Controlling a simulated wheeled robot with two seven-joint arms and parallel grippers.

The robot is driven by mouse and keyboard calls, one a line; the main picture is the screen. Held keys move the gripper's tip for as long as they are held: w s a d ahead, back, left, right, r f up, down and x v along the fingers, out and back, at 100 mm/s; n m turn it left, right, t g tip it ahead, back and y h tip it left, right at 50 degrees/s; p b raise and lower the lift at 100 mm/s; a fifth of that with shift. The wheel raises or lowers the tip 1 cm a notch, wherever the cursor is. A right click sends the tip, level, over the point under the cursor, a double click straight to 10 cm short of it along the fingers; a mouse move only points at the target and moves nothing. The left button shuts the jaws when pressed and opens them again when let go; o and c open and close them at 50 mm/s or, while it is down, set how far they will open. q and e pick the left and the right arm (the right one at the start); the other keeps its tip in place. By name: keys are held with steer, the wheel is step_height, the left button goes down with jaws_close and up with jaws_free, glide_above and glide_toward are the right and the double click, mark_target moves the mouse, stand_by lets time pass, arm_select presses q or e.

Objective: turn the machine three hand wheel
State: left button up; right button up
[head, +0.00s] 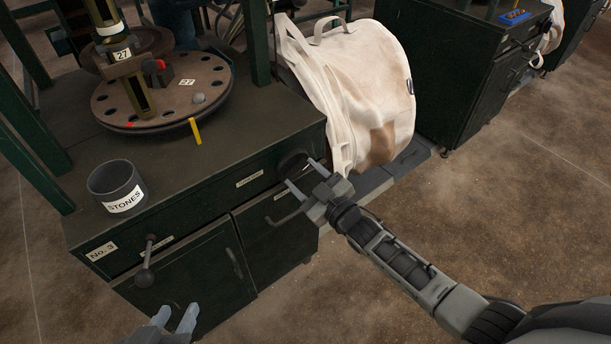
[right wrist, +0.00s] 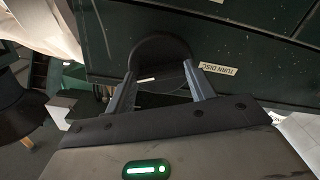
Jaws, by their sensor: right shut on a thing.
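The machine labelled "No. 3" (head: 205,225) is a dark green cabinet at the left in the head view. Its hand wheel (head: 290,160), a dark round knob, sits at the right end of the front face. In the right wrist view the hand wheel (right wrist: 160,50) has a small light mark, beside a plate reading "TURN DISC" (right wrist: 217,69). My right gripper (head: 302,174) is shut on the hand wheel, one finger on each side of its rim. My left gripper (head: 174,320) is open and empty, low in front of the cabinet.
On the machine stand a round disc with holes (head: 175,98), a yellow pointer (head: 195,130) and a "STONES" cup (head: 117,187). A ball-ended lever (head: 146,265) sticks out of the front. The floor at right is clear.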

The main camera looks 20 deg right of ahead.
stand_by(0.4)
steer(key=o, duration=1)
arm_select(q)
steer(key=shift+r+p, duration=0.25)
steer(key=shift+p, duration=0.45)
arm_select(e)
steer(key=v, duration=1.6)
arm_select(q)
steer(key=shift+r, duration=0.1)
steer(key=shift+a+r+p, duration=0.2)
steer(key=shift+r+p, duration=0.05)
steer(key=shift+p, duration=0.9)
arm_select(e)
steer(key=s+a+r+m+g+h, duration=0.1)
steer(key=s+a+m+g, duration=0.1)
steer(key=s, duration=0.1)
steer(key=s+a+r+m+g+h, duration=0.1)
steer(key=s+a+m+g, duration=0.1)
steer(key=a, duration=0.1)
steer(key=s+a+r+m+g, duration=0.1)
steer(key=s+a+m+g, duration=0.1)
steer(key=s+a, duration=0.1)
steer(key=shift+s+r+m+h, duration=0.2)
steer(key=shift+s+m+h, duration=0.2)
